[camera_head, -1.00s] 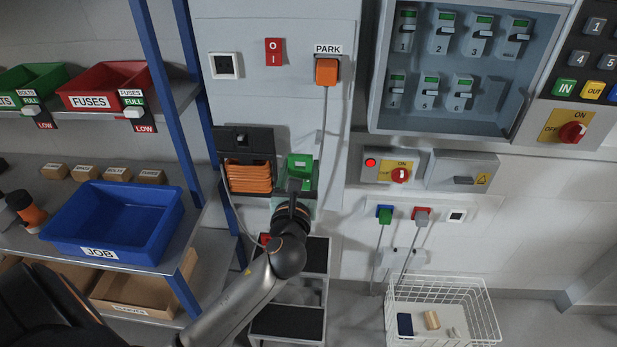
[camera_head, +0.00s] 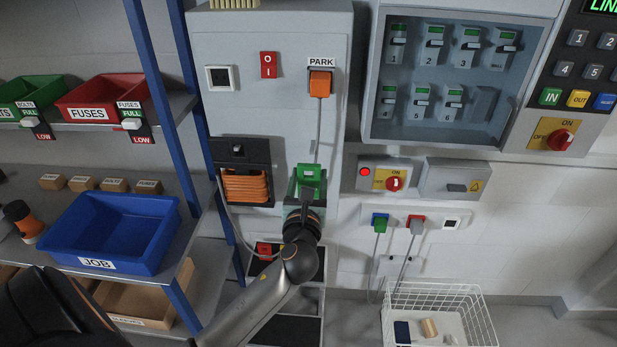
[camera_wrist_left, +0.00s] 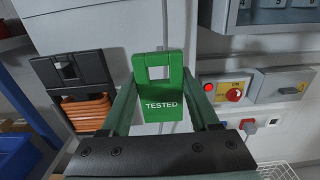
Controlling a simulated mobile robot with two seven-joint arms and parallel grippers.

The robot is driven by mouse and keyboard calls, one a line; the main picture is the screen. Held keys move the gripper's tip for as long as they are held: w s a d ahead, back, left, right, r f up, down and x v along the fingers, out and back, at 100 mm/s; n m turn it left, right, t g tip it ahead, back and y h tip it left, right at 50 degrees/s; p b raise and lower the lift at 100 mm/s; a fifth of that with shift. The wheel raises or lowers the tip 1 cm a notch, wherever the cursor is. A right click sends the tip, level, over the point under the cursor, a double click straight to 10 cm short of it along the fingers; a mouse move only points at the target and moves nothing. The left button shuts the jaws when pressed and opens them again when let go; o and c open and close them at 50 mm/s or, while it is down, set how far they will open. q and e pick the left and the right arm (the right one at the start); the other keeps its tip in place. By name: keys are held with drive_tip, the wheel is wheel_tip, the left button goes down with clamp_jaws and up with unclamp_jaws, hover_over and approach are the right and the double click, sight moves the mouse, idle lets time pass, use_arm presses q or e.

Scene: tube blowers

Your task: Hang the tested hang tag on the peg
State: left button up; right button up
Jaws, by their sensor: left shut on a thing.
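The green hang tag (camera_head: 309,173) is in my left gripper (camera_head: 306,190), in front of the grey cabinet's lower right part. In the left wrist view the tag (camera_wrist_left: 160,88) reads "TESTED" and has a square hole near its top. The left gripper's two fingers (camera_wrist_left: 162,98) are shut on the tag's sides, and the tag stands about upright. I cannot make out the peg in either view; the tag and gripper may hide it.
The grey cabinet (camera_head: 265,110) has an orange plug (camera_head: 320,82) under "PARK", its cable hanging above the tag. An orange cable coil (camera_head: 245,186) is left of the gripper. A red-lit switch box (camera_head: 380,176) is to the right. A blue JOB bin (camera_head: 110,235) sits on the left shelf.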

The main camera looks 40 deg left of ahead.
sight(312, 154)
use_arm(q)
drive_tip(key=shift+f+x, duration=0.2)
drive_tip(key=shift+x, duration=4.75)
drive_tip(key=shift+w+a+f, duration=0.15)
drive_tip(key=shift+f, duration=0.2)
drive_tip(key=o, duration=1.4)
